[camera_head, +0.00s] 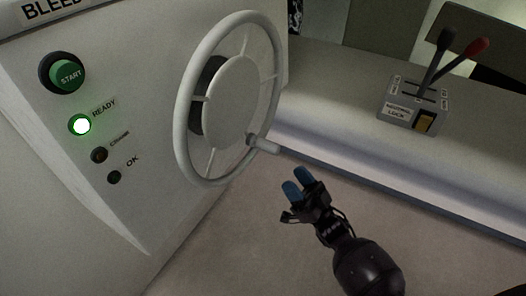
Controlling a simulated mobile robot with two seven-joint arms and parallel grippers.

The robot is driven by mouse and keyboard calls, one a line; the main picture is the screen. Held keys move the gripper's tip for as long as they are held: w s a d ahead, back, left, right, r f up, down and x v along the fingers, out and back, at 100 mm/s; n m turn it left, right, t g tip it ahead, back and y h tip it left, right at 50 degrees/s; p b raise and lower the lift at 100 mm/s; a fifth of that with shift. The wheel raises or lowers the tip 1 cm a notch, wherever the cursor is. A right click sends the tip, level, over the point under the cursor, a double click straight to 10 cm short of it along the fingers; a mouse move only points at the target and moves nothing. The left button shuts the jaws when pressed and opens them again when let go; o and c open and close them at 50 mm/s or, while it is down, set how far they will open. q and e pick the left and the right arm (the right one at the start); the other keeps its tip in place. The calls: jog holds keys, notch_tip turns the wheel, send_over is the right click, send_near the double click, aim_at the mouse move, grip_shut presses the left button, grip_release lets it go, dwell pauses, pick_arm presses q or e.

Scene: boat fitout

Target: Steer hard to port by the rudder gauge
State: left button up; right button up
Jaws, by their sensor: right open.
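A grey wheel (182,150) with spokes and a pale central disc is mounted on the side of a white console. A short handle (264,145) sticks out from its lower right rim. No rudder gauge can be made out in this view. My right gripper (298,183), with blue fingertips, is open and empty below and to the right of the handle, apart from it in the picture. My left gripper is not in view.
The console (150,40) carries a green START button (67,74), a lit green READY lamp (79,125) and two dark lamps. A lever box (412,104) with black and red levers and a yellow switch stands on the ledge (330,95) at right.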

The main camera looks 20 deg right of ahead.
aim_at(269, 146)
jog(key=w+a+r, duration=0.1)
jog(key=w+r, duration=0.1)
jog(key=w+a+r+y, duration=0.1)
jog(key=w+a+r, duration=0.1)
jog(key=r, duration=0.1)
jog(key=w+a+r+y, duration=0.1)
jog(key=w+r, duration=0.1)
jog(key=w, duration=0.1)
jog(key=shift+a+r+n, duration=0.25)
jog(key=shift+n, duration=0.15)
jog(key=shift+c, duration=0.4)
grip_shut()
